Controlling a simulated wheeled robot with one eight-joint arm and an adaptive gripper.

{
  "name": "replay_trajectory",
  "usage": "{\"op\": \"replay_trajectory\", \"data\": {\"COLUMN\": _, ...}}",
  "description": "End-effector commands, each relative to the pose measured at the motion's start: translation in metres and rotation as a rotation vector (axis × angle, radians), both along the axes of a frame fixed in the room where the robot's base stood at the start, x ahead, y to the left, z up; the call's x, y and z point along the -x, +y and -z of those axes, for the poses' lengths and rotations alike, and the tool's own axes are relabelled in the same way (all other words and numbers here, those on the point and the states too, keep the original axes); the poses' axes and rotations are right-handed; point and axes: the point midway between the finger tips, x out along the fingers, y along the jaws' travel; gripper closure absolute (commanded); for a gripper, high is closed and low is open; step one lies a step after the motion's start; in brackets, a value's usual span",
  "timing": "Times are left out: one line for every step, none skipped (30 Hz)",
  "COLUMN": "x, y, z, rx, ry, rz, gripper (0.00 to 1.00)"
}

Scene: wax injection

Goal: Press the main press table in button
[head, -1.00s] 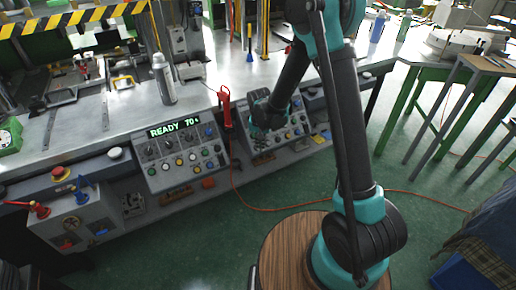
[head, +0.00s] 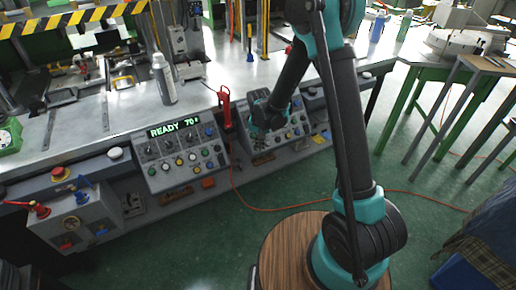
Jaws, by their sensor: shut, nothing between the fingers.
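A grey control panel (head: 183,150) with a green "READY 70" display, knobs and coloured buttons stands at the front of the machine. A second sloped panel (head: 300,140) with several buttons is to its right. My gripper (head: 262,140) is at the left part of this second panel, shut and empty. My arm comes down over it from the upper right, and the wrist hides part of the panel's buttons. I cannot tell which button is the main press table in button, or whether the fingertips touch one.
A red-handled tool (head: 225,108) hangs between the panels, its orange cable running down to the floor. A grey bottle (head: 163,80) stands on the metal worktop. A red button (head: 59,173) is at the left. Green-legged tables (head: 450,100) stand at the right.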

Motion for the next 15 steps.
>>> {"op": "replay_trajectory", "data": {"x": -0.0007, "y": 0.0005, "z": 0.0007, "rx": 0.0, "ry": 0.0, "rz": 0.0, "gripper": 1.0}}
{"op": "replay_trajectory", "data": {"x": -0.0012, "y": 0.0008, "z": 0.0012, "rx": 0.0, "ry": 0.0, "rz": 0.0, "gripper": 1.0}}
{"op": "replay_trajectory", "data": {"x": -0.002, "y": 0.0015, "z": 0.002, "rx": 0.0, "ry": 0.0, "rz": 0.0, "gripper": 1.0}}
{"op": "replay_trajectory", "data": {"x": -0.0026, "y": 0.0019, "z": 0.0027, "rx": 0.0, "ry": 0.0, "rz": 0.0, "gripper": 1.0}}
{"op": "replay_trajectory", "data": {"x": -0.0033, "y": 0.0023, "z": 0.0032, "rx": 0.0, "ry": 0.0, "rz": 0.0, "gripper": 1.0}}
{"op": "replay_trajectory", "data": {"x": -0.0041, "y": 0.0029, "z": 0.0041, "rx": 0.0, "ry": 0.0, "rz": 0.0, "gripper": 1.0}}
{"op": "replay_trajectory", "data": {"x": -0.0045, "y": 0.0031, "z": 0.0045, "rx": 0.0, "ry": 0.0, "rz": 0.0, "gripper": 1.0}}
{"op": "replay_trajectory", "data": {"x": -0.0049, "y": 0.0034, "z": 0.0048, "rx": 0.0, "ry": 0.0, "rz": 0.0, "gripper": 1.0}}
{"op": "replay_trajectory", "data": {"x": -0.0051, "y": 0.0035, "z": 0.005, "rx": 0.0, "ry": 0.0, "rz": 0.0, "gripper": 1.0}}
{"op": "replay_trajectory", "data": {"x": -0.0051, "y": 0.0035, "z": 0.005, "rx": 0.0, "ry": 0.0, "rz": 0.0, "gripper": 1.0}}
{"op": "replay_trajectory", "data": {"x": -0.005, "y": 0.0035, "z": 0.005, "rx": 0.0, "ry": 0.0, "rz": 0.0, "gripper": 1.0}}
{"op": "replay_trajectory", "data": {"x": -0.005, "y": 0.0035, "z": 0.005, "rx": 0.0, "ry": 0.0, "rz": 0.0, "gripper": 1.0}}
{"op": "replay_trajectory", "data": {"x": -0.005, "y": 0.0035, "z": 0.005, "rx": 0.0, "ry": 0.0, "rz": 0.0, "gripper": 1.0}}
{"op": "replay_trajectory", "data": {"x": -0.005, "y": 0.0035, "z": 0.005, "rx": 0.0, "ry": 0.0, "rz": 0.0, "gripper": 1.0}}
{"op": "replay_trajectory", "data": {"x": -0.005, "y": 0.0035, "z": 0.005, "rx": 0.0, "ry": 0.0, "rz": 0.0, "gripper": 1.0}}
